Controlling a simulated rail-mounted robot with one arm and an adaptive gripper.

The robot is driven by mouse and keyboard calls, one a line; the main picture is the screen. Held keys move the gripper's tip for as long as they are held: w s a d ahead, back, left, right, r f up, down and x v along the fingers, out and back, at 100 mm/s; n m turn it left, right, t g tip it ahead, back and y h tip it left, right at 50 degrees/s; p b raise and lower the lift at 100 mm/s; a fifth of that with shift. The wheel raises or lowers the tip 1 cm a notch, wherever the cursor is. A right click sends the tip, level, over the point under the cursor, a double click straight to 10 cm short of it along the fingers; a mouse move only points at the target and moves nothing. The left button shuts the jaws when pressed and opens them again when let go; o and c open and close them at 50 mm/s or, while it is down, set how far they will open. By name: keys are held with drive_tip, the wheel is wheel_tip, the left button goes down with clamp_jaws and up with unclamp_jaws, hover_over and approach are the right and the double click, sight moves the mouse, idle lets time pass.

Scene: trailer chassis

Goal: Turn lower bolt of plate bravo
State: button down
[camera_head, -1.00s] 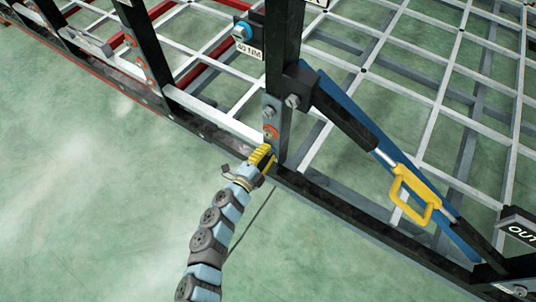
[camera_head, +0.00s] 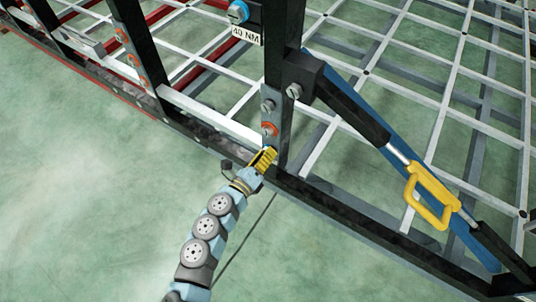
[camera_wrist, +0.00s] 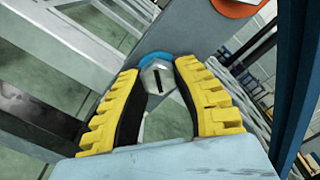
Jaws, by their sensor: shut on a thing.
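My gripper (camera_head: 265,158) has yellow ribbed fingers and is at the lower end of a grey plate (camera_head: 268,116) on the dark upright post. In the wrist view, the fingers (camera_wrist: 159,92) close from both sides on a silver hex bolt (camera_wrist: 158,78). The bolt has a dark slot across its face and a blue ring (camera_wrist: 151,58) behind it. It sits against the grey plate (camera_wrist: 190,32). In the head view the fingers mostly hide the bolt. An orange ring (camera_head: 269,129) and a silver bolt (camera_head: 267,105) sit above it. No plate name is readable.
A dark bracket (camera_head: 303,78) with a bolt and a blue strut with a yellow handle (camera_head: 430,196) stand right of the post. A "40 NM" sign (camera_head: 246,35) hangs above left, under a blue-ringed bolt (camera_head: 238,13). The green floor (camera_head: 80,200) at left is clear.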

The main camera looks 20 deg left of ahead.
drive_tip(key=shift+a+r+m, duration=0.1)
drive_tip(key=shift+r+m, duration=0.05)
drive_tip(key=shift+m, duration=1)
drive_tip(key=shift+r+m, duration=0.15)
drive_tip(key=shift+m, duration=1)
drive_tip(key=c, duration=0.8)
unclamp_jaws()
drive_tip(key=shift+s+f, duration=0.1)
drive_tip(key=shift+o, duration=0.2)
drive_tip(key=shift+f, duration=0.1)
drive_tip(key=s+a, duration=0.2)
drive_tip(key=s, duration=0.9)
drive_tip(key=shift+s, duration=0.4)
drive_tip(key=shift+a, duration=0.1)
